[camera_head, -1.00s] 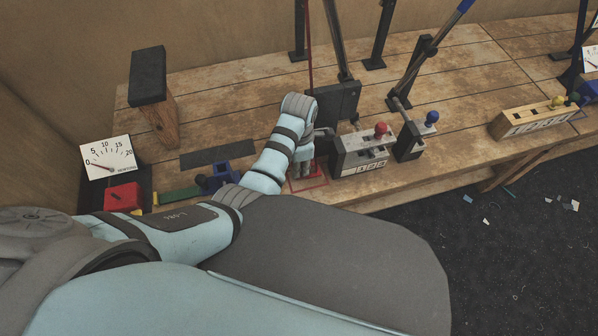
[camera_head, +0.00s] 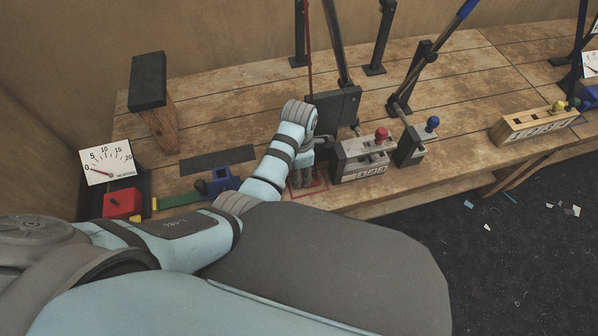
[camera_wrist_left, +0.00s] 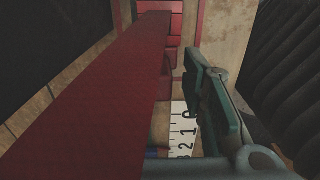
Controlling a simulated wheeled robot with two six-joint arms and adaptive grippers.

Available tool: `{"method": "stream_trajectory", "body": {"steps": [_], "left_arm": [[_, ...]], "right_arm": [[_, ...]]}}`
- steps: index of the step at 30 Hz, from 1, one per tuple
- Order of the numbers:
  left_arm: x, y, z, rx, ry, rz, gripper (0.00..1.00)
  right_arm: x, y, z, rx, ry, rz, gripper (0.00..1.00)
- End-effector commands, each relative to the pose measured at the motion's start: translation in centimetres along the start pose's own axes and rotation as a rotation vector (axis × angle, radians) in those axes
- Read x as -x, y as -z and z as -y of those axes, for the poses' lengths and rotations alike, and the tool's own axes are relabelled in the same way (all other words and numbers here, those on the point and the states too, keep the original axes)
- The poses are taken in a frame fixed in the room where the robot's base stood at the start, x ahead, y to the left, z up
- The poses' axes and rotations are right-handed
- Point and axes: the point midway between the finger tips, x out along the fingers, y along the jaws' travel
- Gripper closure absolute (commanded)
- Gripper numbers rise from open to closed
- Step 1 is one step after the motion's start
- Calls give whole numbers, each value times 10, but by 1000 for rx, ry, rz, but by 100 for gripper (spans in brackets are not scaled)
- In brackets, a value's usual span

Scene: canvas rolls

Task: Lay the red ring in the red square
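The red square (camera_head: 322,187) is a thin outline on the bench's front strip, left of the grey lever box. My left gripper (camera_head: 303,183) points down at it, with its fingers low over the square's left part. In the left wrist view one green-padded finger (camera_wrist_left: 215,105) stands clear to the right, with a gap beside it. The gripper looks open; the other finger is hidden. A broad red band (camera_wrist_left: 105,95) crosses close to that camera; I cannot tell whether it is the red ring. No ring shows clearly in the head view. My right gripper is not in view.
The grey lever box (camera_head: 362,158) with a red knob stands just right of the gripper. A dark panel (camera_head: 336,108) is behind it. A blue clamp (camera_head: 222,182) and a dial gauge (camera_head: 108,162) are to the left. A thin red cord (camera_head: 308,45) hangs behind.

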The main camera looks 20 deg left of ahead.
Motion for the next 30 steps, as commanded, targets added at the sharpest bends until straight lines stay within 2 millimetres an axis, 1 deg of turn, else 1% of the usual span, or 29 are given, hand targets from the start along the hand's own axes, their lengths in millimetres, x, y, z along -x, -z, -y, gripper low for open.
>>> {"method": "stream_trajectory", "body": {"steps": [1,6,9,12,17,30], "left_arm": [[19,-1,0,0,-1,1,62],[70,-1,-1,1,-3,2,62],[93,0,-1,0,-2,1,62],[106,0,-1,0,-2,1,62],[109,0,0,-1,0,0,62],[108,0,0,0,0,0,62]], "right_arm": [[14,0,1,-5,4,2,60],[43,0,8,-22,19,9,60],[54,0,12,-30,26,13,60],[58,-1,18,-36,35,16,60],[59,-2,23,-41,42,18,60],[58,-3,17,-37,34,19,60]]}}
